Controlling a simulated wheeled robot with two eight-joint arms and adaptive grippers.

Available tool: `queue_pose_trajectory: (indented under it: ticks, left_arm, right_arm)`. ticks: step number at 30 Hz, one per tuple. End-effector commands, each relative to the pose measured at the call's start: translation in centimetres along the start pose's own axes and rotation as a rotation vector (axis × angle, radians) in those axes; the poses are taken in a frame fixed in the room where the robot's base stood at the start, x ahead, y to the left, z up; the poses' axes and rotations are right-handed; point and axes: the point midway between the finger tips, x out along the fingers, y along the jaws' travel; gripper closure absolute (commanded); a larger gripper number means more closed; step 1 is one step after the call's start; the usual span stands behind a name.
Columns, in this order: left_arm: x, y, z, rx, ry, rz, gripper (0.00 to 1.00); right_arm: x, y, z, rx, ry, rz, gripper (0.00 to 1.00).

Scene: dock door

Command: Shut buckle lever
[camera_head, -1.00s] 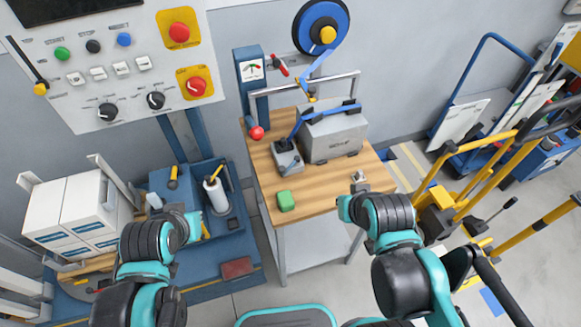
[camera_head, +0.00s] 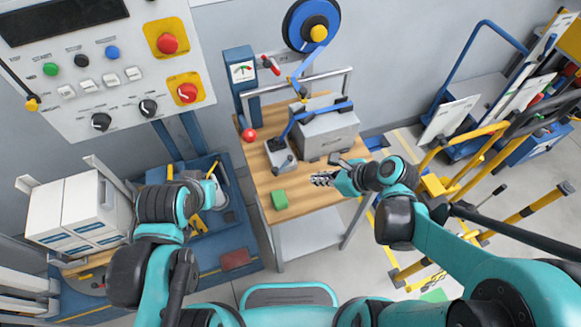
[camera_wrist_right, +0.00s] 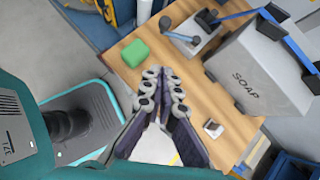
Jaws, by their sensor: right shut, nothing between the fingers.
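The buckle (camera_head: 279,153) is a grey block on the wooden bench top, left of a grey box (camera_head: 328,137). A blue strap (camera_head: 302,122) runs from the buckle over the box. The buckle's lever sticks out on the near side of the block; in the right wrist view the lever (camera_wrist_right: 180,36) ends in a round grey knob. My right gripper (camera_head: 320,180) is shut and empty over the bench, right of the buckle and apart from it. It also shows in the right wrist view (camera_wrist_right: 165,80). My left gripper (camera_head: 213,187) is near the blue trolley, its fingers not clear.
A green block (camera_head: 279,200) lies on the bench (camera_head: 263,180) near its front edge. A red ball knob (camera_head: 249,135) is at the left edge. A small pale item (camera_wrist_right: 212,128) lies near the box. A blue strap reel (camera_head: 314,27) stands behind. Yellow rails are at right.

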Motion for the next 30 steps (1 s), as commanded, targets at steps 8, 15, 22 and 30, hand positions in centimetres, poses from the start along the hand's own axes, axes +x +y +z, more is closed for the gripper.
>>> queue_pose_trajectory:
  ticks: [8,15,22,30]
  left_arm:
    - [0.0,0.0,0.0,0.0,0.0,0.0,1.0]
    - [0.3,0.0,0.2,0.0,0.0,0.0,1.0]
    - [1.8,0.0,1.3,0.0,0.0,0.0,1.0]
    - [3.5,0.0,2.5,0.0,0.0,0.0,1.0]
  right_arm:
    - [0.1,0.0,0.1,0.033,-0.007,0.006,1.0]
    - [0.8,0.1,0.0,0.03,-0.006,0.006,1.0]
    - [4.9,0.1,-0.1,0.026,-0.006,0.009,1.0]
    - [10.6,0.1,-0.1,0.027,-0.006,0.007,1.0]
